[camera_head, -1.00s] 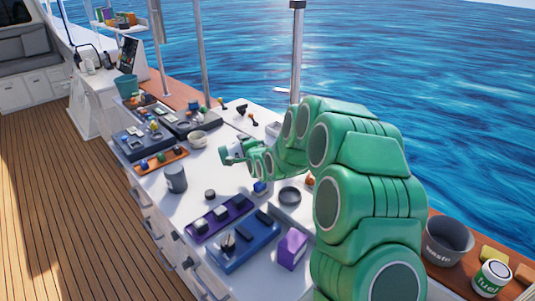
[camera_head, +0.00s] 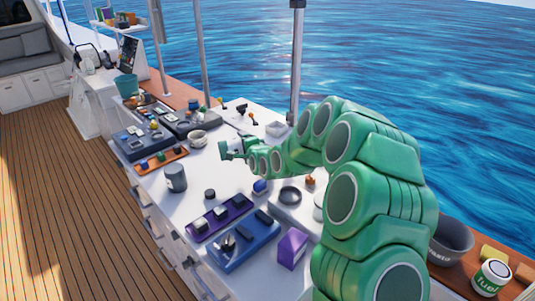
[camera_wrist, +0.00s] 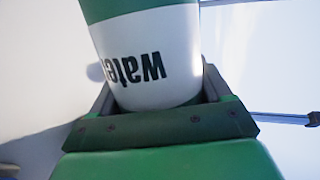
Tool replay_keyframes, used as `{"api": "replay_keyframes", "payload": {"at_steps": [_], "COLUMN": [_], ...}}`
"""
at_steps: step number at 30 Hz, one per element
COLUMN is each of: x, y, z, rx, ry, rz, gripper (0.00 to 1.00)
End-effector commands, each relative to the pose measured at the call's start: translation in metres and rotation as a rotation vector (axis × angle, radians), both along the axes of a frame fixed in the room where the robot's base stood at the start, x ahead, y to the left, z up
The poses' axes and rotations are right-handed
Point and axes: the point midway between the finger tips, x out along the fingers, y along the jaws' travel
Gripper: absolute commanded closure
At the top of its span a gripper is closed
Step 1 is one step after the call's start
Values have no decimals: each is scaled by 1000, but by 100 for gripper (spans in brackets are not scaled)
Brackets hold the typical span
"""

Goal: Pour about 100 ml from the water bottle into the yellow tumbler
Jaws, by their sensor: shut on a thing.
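The water bottle (camera_wrist: 145,45) is white with a green band and dark "water" lettering, which reads upside down in the wrist view. My gripper (camera_wrist: 155,98) is shut on it, with a jaw on either side. In the head view my gripper (camera_head: 238,149) is above the white counter, with the bottle (camera_head: 225,149) small and partly hidden at its end. I cannot make out the yellow tumbler in either view.
The white counter (camera_head: 228,250) holds a grey canister (camera_head: 176,178), a blue tray (camera_head: 243,246), a purple tray (camera_head: 218,216), a purple carton (camera_head: 292,248) and a dark round bowl (camera_head: 290,195). A grey waste bin (camera_head: 452,241) stands at right. The counter middle is fairly clear.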

Motion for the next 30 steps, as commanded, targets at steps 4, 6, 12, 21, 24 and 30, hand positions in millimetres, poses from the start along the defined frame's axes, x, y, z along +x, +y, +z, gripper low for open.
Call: {"api": "replay_keyframes", "payload": {"at_steps": [4,6,12,21,24,30], "x": [0,0,0,0,0,0], "y": [2,3,4,4,4,4], "z": [1,1,2,3,3,4], "rx": [6,10,18,30,35,44], "ry": [1,1,3,7,8,11], "rz": [-1,0,-1,-1,-1,-1], "gripper": [65,65,65,65,65,65]}}
